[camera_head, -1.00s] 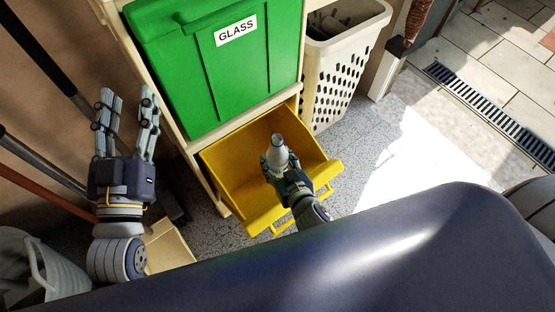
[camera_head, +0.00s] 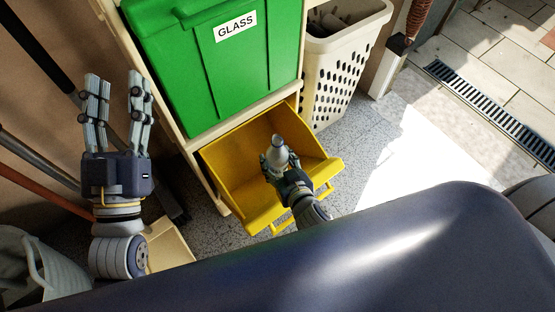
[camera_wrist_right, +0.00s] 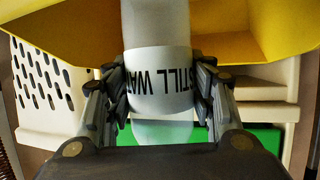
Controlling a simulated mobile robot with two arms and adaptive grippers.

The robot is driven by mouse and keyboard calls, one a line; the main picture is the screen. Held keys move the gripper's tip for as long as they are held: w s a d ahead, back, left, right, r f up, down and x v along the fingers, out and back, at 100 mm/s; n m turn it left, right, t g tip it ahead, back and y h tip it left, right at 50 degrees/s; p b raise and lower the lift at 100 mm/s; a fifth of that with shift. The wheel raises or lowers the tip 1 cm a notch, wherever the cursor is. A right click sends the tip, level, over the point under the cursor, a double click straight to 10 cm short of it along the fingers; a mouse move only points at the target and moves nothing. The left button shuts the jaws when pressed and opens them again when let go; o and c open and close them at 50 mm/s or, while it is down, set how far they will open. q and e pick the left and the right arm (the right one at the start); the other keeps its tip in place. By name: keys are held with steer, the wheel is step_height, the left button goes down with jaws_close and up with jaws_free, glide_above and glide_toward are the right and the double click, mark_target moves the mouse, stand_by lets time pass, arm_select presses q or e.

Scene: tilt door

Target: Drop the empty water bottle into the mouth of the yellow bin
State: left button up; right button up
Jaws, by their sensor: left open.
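The yellow bin (camera_head: 232,178) is tilted open below the green bin, its mouth facing up. The water bottle (camera_head: 279,151) is clear-grey, with a white "STILL WA…" label in the right wrist view (camera_wrist_right: 160,80). My right gripper (camera_head: 276,166) is shut on the bottle, with fingers on both sides of it. In the head view it holds the bottle over the yellow bin's mouth, and the yellow walls show behind the bottle in the wrist view. My left gripper (camera_head: 116,100) is open and empty, fingers up, left of the bins.
A green bin (camera_head: 190,75) labelled "GLASS" is above the yellow one in a wooden frame. A cream perforated basket (camera_head: 332,75) stands to the right. Long-handled tools (camera_head: 45,50) and a pale bucket (camera_head: 35,262) are at the left. Sunlit floor is clear at right.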

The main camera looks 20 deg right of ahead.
steer(key=shift+o, duration=1.4)
steer(key=v, duration=1.2)
